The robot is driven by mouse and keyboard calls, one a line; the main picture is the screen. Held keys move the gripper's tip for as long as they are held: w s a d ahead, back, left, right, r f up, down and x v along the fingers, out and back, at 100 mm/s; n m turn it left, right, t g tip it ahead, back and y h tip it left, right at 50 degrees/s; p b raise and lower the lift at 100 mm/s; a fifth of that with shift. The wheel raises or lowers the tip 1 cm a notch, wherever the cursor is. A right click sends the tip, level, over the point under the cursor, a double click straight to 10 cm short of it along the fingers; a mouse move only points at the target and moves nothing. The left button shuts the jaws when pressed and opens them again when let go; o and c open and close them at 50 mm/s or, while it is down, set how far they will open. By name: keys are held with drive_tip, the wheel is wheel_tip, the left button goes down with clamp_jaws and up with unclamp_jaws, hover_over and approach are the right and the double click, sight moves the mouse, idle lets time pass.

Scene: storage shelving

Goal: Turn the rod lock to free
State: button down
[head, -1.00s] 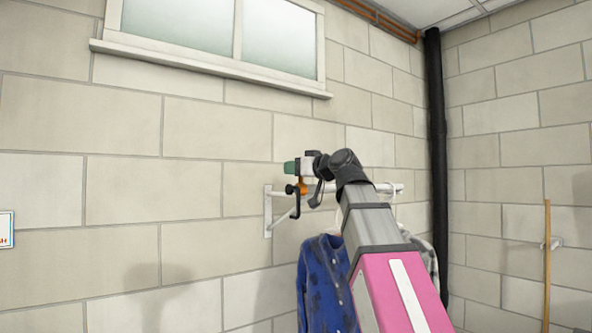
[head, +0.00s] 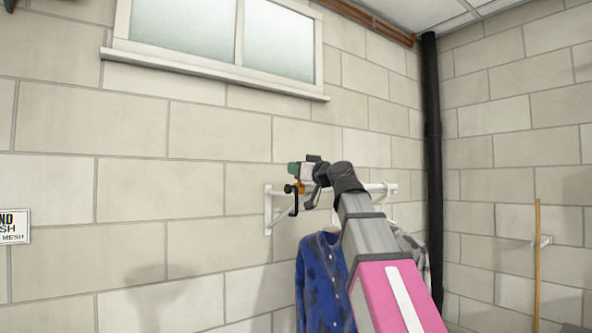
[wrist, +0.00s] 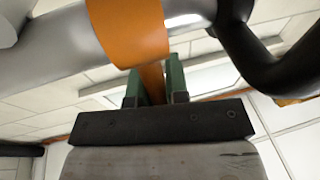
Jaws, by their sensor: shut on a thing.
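The rod lock is an orange collar (wrist: 130,28) around a grey rod (wrist: 60,50) in the wrist view. An orange tab (wrist: 152,80) extends from the collar down between the green fingers. My gripper (wrist: 155,85) is shut on this tab. In the head view my gripper (head: 294,169) is at the left part of the wall-mounted rod (head: 376,187), with a bit of orange (head: 299,187) just below it. The lock's markings cannot be seen.
A black curved hook (head: 293,207) hangs beside the lock; a black curved bar (wrist: 262,70) is close right of my gripper in the wrist view. A blue shirt (head: 322,280) and a grey garment (head: 412,255) hang below. A white bracket (head: 268,212) meets the block wall.

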drive_tip(key=shift+s+d+f+t+y, duration=0.1)
drive_tip(key=shift+s+d+t+y, duration=0.25)
drive_tip(key=shift+y, duration=0.25)
drive_tip(key=shift+s+d+f+n+t+y, duration=0.1)
drive_tip(key=shift+s+d+n+t+y, duration=0.15)
drive_tip(key=shift+s+n+t+y, duration=0.4)
drive_tip(key=shift+s+d+n+t+y, duration=0.2)
drive_tip(key=shift+n+t+y, duration=0.1)
drive_tip(key=shift+y, duration=0.65)
drive_tip(key=c, duration=1.1)
unclamp_jaws()
drive_tip(key=v, duration=1.1)
drive_tip(key=shift+a, duration=0.1)
